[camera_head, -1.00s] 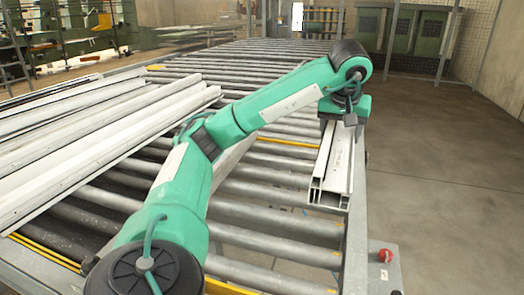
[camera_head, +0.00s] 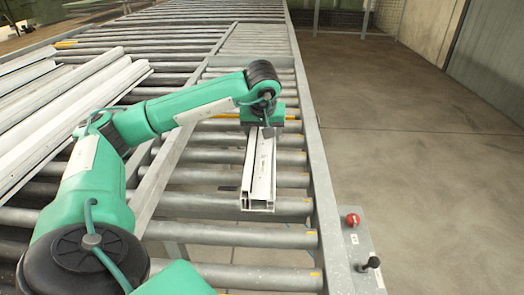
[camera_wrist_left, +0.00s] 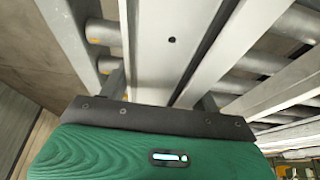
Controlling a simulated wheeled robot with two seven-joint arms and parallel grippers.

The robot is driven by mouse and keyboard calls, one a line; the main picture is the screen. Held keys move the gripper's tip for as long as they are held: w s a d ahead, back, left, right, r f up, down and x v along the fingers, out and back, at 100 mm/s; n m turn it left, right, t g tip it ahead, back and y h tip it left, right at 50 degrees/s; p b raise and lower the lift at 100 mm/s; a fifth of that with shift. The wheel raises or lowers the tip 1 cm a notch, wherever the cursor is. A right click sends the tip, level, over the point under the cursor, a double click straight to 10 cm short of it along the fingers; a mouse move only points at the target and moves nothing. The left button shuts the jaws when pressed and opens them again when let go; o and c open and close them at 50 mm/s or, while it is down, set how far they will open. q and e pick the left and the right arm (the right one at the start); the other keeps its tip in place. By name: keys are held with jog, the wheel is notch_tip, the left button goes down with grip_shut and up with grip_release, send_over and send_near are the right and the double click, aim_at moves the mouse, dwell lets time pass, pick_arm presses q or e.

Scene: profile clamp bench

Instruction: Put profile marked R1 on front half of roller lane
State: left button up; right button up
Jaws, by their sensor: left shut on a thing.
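My left gripper (camera_head: 262,128) is shut on a pale aluminium profile (camera_head: 260,172), gripping it near its far end from above. The profile points lengthwise along the roller lane (camera_head: 219,235), and its hollow slotted end faces me. It is over the rollers, left of the right side rail; I cannot tell whether it touches them. No R1 mark is readable. In the left wrist view the profile (camera_wrist_left: 160,45) runs between the fingers of the left gripper (camera_wrist_left: 162,98), with a small dark dot on its face. My right gripper is not in view.
Several long pale profiles (camera_head: 75,110) lie on the rollers at the left. A rail (camera_head: 165,170) divides them from the lane. A control box with a red button (camera_head: 352,219) is beside the right rail (camera_head: 318,185). The floor at the right is clear.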

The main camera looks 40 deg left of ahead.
pick_arm(q)
notch_tip(320, 180, down, 2)
jog(key=shift+d+f, duration=0.1)
jog(key=shift+d, duration=0.05)
jog(key=shift+f+p, duration=0.5)
jog(key=shift+f, duration=1.95)
jog(key=o, duration=1)
jog(key=shift+f, duration=0.2)
jog(key=o, duration=0.4)
jog(key=shift+o, duration=0.2)
jog(key=shift+r, duration=0.1)
